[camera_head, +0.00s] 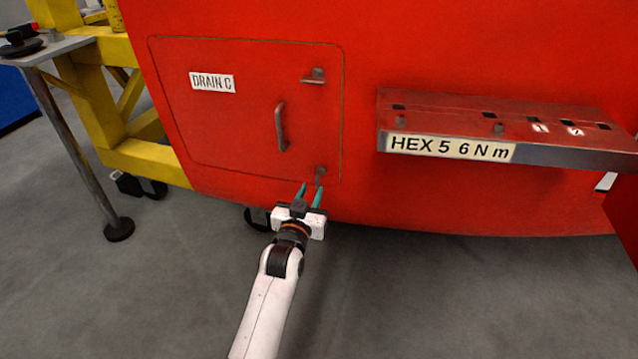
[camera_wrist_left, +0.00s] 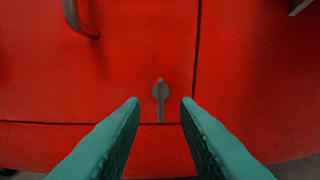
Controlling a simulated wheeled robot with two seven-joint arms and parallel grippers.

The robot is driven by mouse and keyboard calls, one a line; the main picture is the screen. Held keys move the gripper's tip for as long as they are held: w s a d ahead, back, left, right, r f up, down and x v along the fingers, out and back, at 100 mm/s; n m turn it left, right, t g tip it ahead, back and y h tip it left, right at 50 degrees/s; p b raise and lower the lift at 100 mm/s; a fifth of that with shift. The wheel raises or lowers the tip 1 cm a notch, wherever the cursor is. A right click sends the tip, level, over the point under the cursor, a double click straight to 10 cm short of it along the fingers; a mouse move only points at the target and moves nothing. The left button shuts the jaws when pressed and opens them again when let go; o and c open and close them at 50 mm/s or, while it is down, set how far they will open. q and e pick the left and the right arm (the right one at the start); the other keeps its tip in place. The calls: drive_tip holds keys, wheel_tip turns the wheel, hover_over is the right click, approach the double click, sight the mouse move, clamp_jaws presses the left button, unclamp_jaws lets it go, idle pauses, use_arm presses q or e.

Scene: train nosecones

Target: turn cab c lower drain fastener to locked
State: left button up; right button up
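The lower drain fastener (camera_head: 320,172) is a small grey turn-handle at the lower right corner of the red hatch labelled DRAIN C (camera_head: 230,120). In the left wrist view the fastener (camera_wrist_left: 160,91) is centred, with its thin lever pointing straight down. My left gripper (camera_head: 312,190) is open, its teal fingers pointing at the fastener from just below. In the wrist view its fingertips (camera_wrist_left: 160,103) stand apart on either side of the lever, and I see no contact. My right gripper is not in view.
The upper fastener (camera_head: 316,76) has its lever pointing left. A hatch handle (camera_head: 281,127) is left of the lower fastener. A red shelf labelled HEX 5 6 N m (camera_head: 450,149) juts out at right. A yellow frame (camera_head: 140,160) and metal stand (camera_head: 75,150) are at left.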

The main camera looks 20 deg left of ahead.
sight(316, 181)
use_arm(q)
drive_tip(key=w+b, duration=0.1)
drive_tip(key=w, duration=0.3)
drive_tip(key=shift+w+a+f, duration=0.1)
drive_tip(key=shift+w, duration=1.1)
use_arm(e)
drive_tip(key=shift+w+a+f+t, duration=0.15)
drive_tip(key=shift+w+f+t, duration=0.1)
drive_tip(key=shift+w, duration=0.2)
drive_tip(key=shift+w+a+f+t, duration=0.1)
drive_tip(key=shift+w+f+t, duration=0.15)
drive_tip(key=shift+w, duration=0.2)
use_arm(q)
clamp_jaws()
